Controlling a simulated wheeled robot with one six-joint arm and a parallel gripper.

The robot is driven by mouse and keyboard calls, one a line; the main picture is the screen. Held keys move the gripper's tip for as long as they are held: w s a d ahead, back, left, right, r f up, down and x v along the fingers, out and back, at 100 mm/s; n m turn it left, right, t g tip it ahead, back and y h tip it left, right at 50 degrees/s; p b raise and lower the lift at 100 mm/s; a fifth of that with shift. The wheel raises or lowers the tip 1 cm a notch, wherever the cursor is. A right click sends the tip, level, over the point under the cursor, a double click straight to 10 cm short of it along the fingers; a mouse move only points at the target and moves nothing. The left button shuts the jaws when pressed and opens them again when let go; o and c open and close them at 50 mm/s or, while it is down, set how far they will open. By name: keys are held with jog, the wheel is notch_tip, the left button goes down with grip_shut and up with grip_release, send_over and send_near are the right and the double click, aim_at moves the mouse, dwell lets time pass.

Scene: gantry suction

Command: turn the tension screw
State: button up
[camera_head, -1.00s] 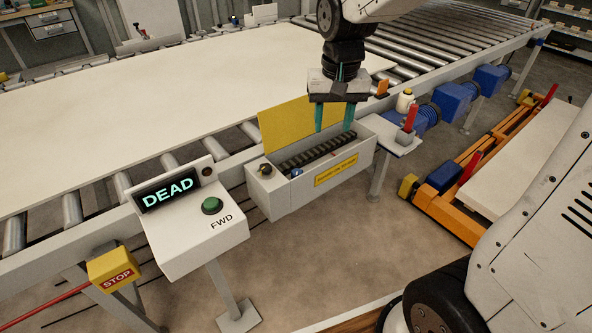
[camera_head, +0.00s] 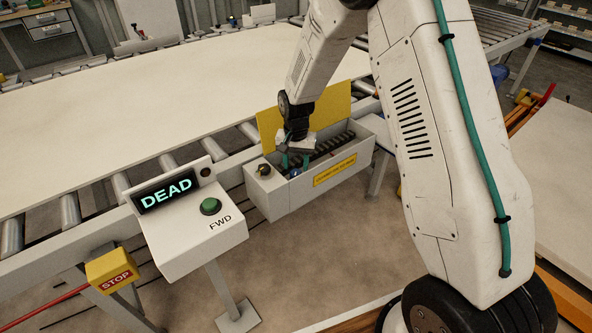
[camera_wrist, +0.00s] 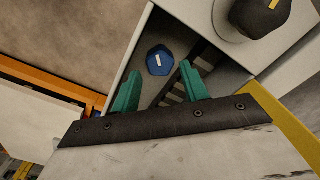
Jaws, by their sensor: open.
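The tension screw appears as a blue, faceted head with a white mark (camera_wrist: 159,61) inside the open grey box. In the head view a small blue patch of it (camera_head: 294,173) shows at the near left end of the box (camera_head: 300,195). My gripper (camera_head: 294,163) reaches down into that end of the box. In the wrist view my gripper's two green fingers (camera_wrist: 160,76) are open and apart, with the blue head just beyond and between their tips. The fingers do not visibly hold it. I cannot tell the exact gap to it.
A dark ribbed chain or belt (camera_wrist: 196,72) runs along the box beside the screw. A black knob with a yellow mark (camera_wrist: 262,14) stands on the box's end. The raised yellow lid (camera_head: 335,106) is behind. A console reading DEAD (camera_head: 190,225) stands at front left.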

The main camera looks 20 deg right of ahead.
aim_at(296, 172)
jog(key=shift+f, duration=1.65)
jog(key=c, duration=0.7)
jog(key=shift+n, duration=0.3)
